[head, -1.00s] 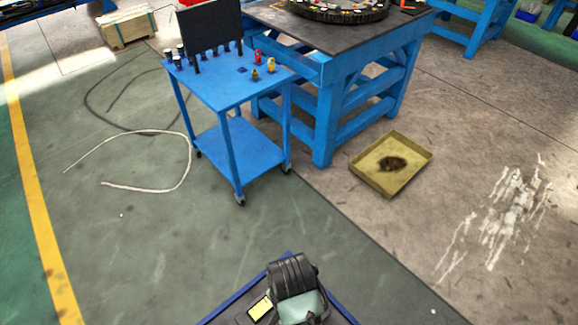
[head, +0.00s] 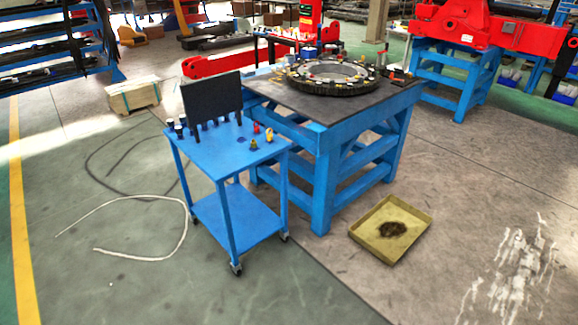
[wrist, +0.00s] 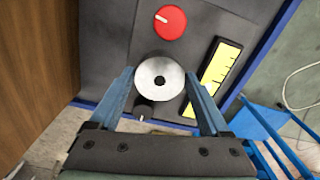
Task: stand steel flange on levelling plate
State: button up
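A silver steel flange (wrist: 165,88), a round disc with a dark centre hole, shows in the wrist view over a dark grey, blue-edged surface (wrist: 108,42). My gripper (wrist: 159,73) is open, with one blue finger on either side of the flange. I cannot tell whether the fingers touch it. The gripper is not in the head view. I cannot pick out the levelling plate for certain; a small dark square patch (head: 241,140) lies on the blue trolley top (head: 205,153).
Near the flange are a red disc (wrist: 170,24), a yellow-marked black strip (wrist: 216,67) and a black knob (wrist: 145,108). The trolley carries a black panel (head: 212,97) and small pegs. Behind it stands a blue workbench (head: 322,165) with a large ring (head: 334,88). A yellow tray (head: 372,250) lies on the floor.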

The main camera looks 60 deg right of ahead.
jog(key=shift+o, duration=1.1)
jog(key=shift+r, duration=0.1)
notch_tip(320, 180, up, 12)
jog(key=shift+p, duration=0.35)
jog(key=shift+r, duration=0.15)
